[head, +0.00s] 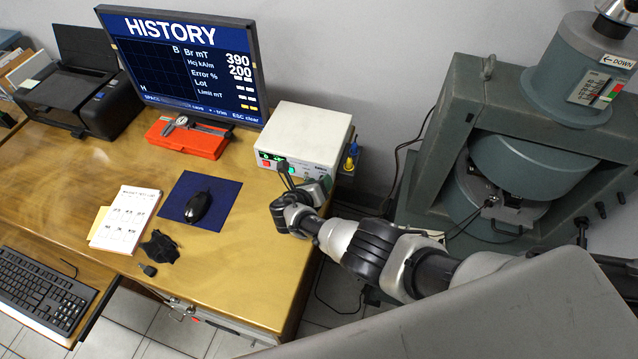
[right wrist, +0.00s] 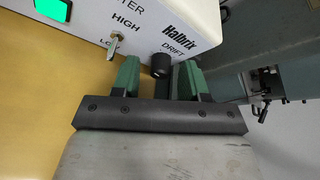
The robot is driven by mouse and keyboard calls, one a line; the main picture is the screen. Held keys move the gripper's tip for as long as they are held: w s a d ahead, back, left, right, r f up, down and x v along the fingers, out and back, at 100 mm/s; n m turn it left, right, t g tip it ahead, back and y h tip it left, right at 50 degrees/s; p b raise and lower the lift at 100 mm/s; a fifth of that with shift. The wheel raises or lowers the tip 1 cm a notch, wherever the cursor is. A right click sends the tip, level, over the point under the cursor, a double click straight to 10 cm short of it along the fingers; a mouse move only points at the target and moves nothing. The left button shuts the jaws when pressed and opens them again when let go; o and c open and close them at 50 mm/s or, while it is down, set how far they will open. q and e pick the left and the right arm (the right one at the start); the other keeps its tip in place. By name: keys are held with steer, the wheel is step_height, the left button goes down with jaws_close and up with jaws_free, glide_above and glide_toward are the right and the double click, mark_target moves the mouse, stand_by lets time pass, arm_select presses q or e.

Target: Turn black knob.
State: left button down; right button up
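The black knob (right wrist: 160,66) sits on the front of a white box (right wrist: 150,22), below the word DRIFT in the right wrist view. My right gripper (right wrist: 159,68) is open, with one green finger on each side of the knob. A gap shows on the left side; I cannot tell whether the right finger touches it. In the head view the white box (head: 305,130) stands at the desk's right end, and my right arm reaches to its front right corner, hiding the knob. My left gripper is not in view.
A metal toggle switch (right wrist: 114,44) marked HIGH is left of the knob. A monitor (head: 185,65), red case (head: 188,138) and mouse (head: 198,207) are further left. A large grey-green machine (head: 500,150) stands right of the desk.

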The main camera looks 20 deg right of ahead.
steer(key=p+v, duration=0.4)
steer(key=v, duration=0.6)
steer(key=shift+s+a+r, duration=0.15)
steer(key=shift+s+a, duration=0.1)
steer(key=shift+a, duration=0.05)
